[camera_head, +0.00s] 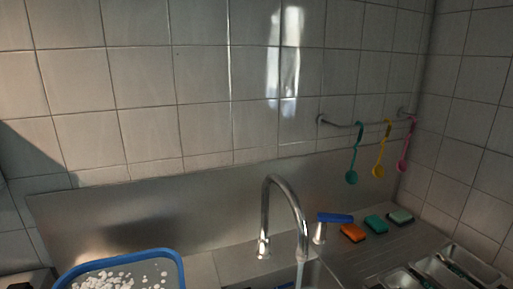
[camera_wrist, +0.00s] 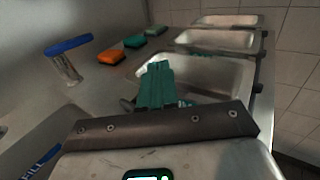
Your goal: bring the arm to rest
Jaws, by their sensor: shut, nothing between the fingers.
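My gripper (camera_wrist: 157,70) shows in the wrist view as two teal fingers side by side beyond a dark bar with screws. It is shut, with nothing seen between the fingers. Its tips appear in front of a metal tray (camera_wrist: 215,76); I cannot tell how far apart they are. In the head view my gripper cannot be made out.
A curved tap (camera_head: 285,190) with a blue lever (camera_head: 335,218) rises by the sink. Orange (camera_head: 353,232), teal (camera_head: 376,224) and pale green (camera_head: 400,217) sponges lie beside it. A blue-rimmed tray (camera_head: 130,256) holds white pieces. Coloured utensils hang from a rail (camera_head: 340,124).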

